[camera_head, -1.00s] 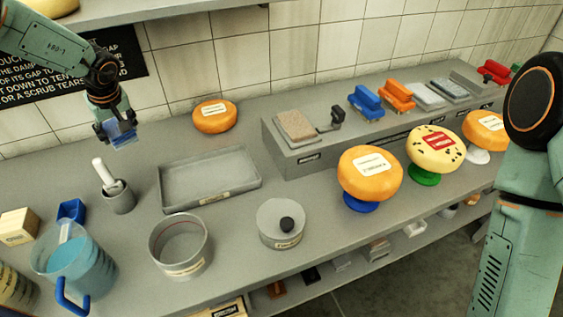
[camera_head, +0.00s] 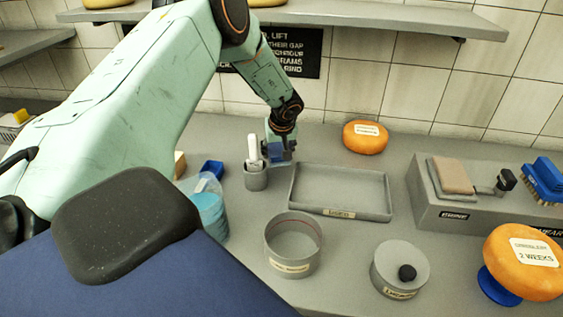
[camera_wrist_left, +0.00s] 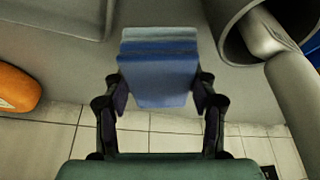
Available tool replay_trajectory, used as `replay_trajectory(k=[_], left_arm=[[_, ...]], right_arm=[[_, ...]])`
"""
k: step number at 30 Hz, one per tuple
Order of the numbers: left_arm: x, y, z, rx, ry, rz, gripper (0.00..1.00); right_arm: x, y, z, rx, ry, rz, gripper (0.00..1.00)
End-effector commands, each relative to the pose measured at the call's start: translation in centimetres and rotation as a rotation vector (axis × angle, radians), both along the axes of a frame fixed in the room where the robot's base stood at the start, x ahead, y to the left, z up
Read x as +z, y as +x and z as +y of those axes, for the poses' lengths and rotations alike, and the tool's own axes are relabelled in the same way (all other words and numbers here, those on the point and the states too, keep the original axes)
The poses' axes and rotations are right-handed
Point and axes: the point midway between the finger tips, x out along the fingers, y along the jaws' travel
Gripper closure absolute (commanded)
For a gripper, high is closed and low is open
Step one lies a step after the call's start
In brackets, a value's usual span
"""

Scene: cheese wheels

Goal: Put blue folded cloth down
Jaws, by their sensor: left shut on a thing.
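The blue folded cloth (camera_wrist_left: 158,75) is held between the two fingers of my left gripper (camera_wrist_left: 160,98) in the left wrist view. The cloth (camera_head: 275,152) also shows in the head view, small and partly hidden by the fingers. My right gripper is not in view.
The grey pot (camera_head: 256,180) stands close by the cloth. The empty grey tray (camera_head: 340,212) lies to the right. An orange cheese wheel (camera_head: 365,137) sits behind it. A blue jug (camera_head: 209,210) and a round container (camera_head: 292,262) stand in front.

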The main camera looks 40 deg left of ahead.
Motion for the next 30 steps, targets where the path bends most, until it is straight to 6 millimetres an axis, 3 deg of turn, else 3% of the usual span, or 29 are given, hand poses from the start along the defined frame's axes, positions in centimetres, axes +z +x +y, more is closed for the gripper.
replay_trajectory(k=[10, 30], left_arm=[[-4.1, 0.0, 0.0, -0.001, 0.002, 0.000, 0.68], [-5.2, -0.1, 0.0, 0.000, 0.000, 0.001, 0.68]], right_arm=[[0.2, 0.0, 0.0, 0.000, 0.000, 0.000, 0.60], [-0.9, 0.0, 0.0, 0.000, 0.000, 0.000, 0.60]])
